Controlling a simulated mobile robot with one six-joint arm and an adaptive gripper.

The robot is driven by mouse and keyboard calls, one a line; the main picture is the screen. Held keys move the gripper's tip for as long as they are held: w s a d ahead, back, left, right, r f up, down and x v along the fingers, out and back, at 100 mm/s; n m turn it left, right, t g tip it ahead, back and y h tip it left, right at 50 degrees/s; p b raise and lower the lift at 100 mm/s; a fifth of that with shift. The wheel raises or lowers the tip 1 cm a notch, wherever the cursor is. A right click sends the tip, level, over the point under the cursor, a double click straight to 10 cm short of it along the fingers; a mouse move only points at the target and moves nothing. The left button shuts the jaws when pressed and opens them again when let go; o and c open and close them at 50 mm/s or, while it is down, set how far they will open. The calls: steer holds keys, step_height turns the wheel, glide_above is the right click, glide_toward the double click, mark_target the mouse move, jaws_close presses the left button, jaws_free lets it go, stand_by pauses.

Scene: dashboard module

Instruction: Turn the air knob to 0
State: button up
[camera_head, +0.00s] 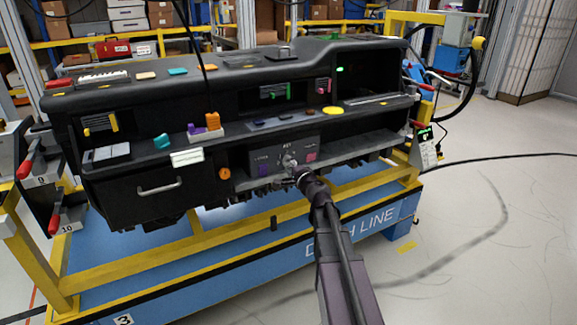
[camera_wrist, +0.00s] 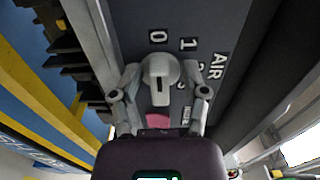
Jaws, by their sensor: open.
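The air knob (camera_wrist: 161,76) is a light grey round dial on a dark panel (camera_wrist: 135,20) in the wrist view. A dark slot on its face runs up and down in the picture. The 0 mark (camera_wrist: 158,37) is above the knob, the 1 mark (camera_wrist: 188,44) is up and right, and AIR (camera_wrist: 217,65) is at the right. My gripper (camera_wrist: 162,72) is open, with one finger on each side of the knob. I cannot tell whether they touch it. The right finger partly hides other marks. In the head view my gripper (camera_head: 296,170) is at the panel front.
A pink piece (camera_wrist: 158,121) is on the panel below the knob. The dashboard module (camera_head: 135,105) sits on a blue and yellow cart (camera_head: 250,262). A shelf (camera_head: 360,145) is right of the panel. Open floor (camera_head: 480,240) lies to the right.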

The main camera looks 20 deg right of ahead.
steer(key=shift+s, duration=0.1)
steer(key=s+d, duration=0.1)
steer(key=s, duration=1)
steer(key=shift+s+d, duration=0.35)
steer(key=shift+s, duration=0.05)
steer(key=shift+a, duration=0.1)
steer(key=s+a+f+n+g+y, duration=0.2)
steer(key=a+f+n+g, duration=0.25)
steer(key=a, duration=0.35)
steer(key=s+a+f+n+g+y, duration=0.2)
steer(key=a+f+n+g+y, duration=0.15)
steer(key=a+f+n, duration=0.3)
steer(key=s+a+f+n+g+h, duration=0.1)
steer(key=s+f+n+g+h, duration=0.25)
steer(key=s+g, duration=0.2)
steer(key=s+a+f+n+g+h, duration=0.1)
steer(key=s+f+n+g+h, duration=0.1)
steer(key=s+f+g+h, duration=0.4)
step_height(320, 180, up, 27)
steer(key=s+t+y+p, duration=0.1)
steer(key=p, duration=2.4)
steer(key=shift+d+t, duration=0.25)
steer(key=shift+t, duration=0.1)
